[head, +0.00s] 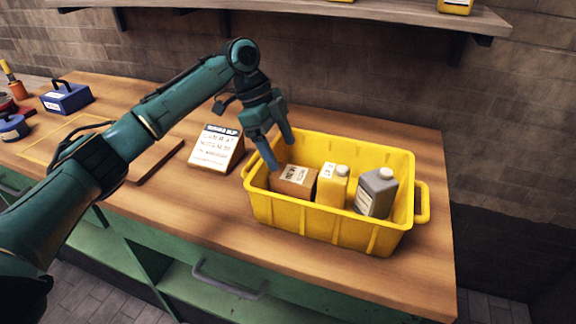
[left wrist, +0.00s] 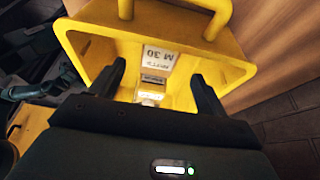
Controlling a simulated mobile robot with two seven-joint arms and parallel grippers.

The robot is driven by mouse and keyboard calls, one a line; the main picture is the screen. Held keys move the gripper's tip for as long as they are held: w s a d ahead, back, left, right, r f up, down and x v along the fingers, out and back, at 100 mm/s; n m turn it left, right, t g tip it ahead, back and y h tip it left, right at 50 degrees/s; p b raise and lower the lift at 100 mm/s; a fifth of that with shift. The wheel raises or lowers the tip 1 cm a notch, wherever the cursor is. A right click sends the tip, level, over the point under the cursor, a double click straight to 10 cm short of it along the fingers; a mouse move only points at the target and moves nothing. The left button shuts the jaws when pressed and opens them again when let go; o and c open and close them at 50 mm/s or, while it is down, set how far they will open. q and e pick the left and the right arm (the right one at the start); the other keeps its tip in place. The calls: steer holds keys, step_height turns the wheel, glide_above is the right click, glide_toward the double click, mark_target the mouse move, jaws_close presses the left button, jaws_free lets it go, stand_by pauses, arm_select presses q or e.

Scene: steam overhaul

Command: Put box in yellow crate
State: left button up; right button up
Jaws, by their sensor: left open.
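The brown cardboard box (head: 293,181) with a white label sits inside the yellow crate (head: 330,218), at its left end. My left gripper (head: 280,155) is open, with its fingers reaching down over the crate's left end, close above the box. In the left wrist view the fingers of the left gripper (left wrist: 158,75) are spread apart over the inside of the crate (left wrist: 85,42). A white label reading M 30 shows between them. Whether a finger touches the box I cannot tell. My right gripper is not in view.
A yellow bottle (head: 332,188) and a grey jug (head: 376,193) stand in the crate, right of the box. A sign (head: 216,148) stands left of the crate on the wooden bench (head: 190,208). A blue toolbox (head: 67,98) is far left. A shelf (head: 385,13) hangs above.

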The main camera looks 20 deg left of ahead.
arm_select(q)
steer(key=shift+v, duration=1.7)
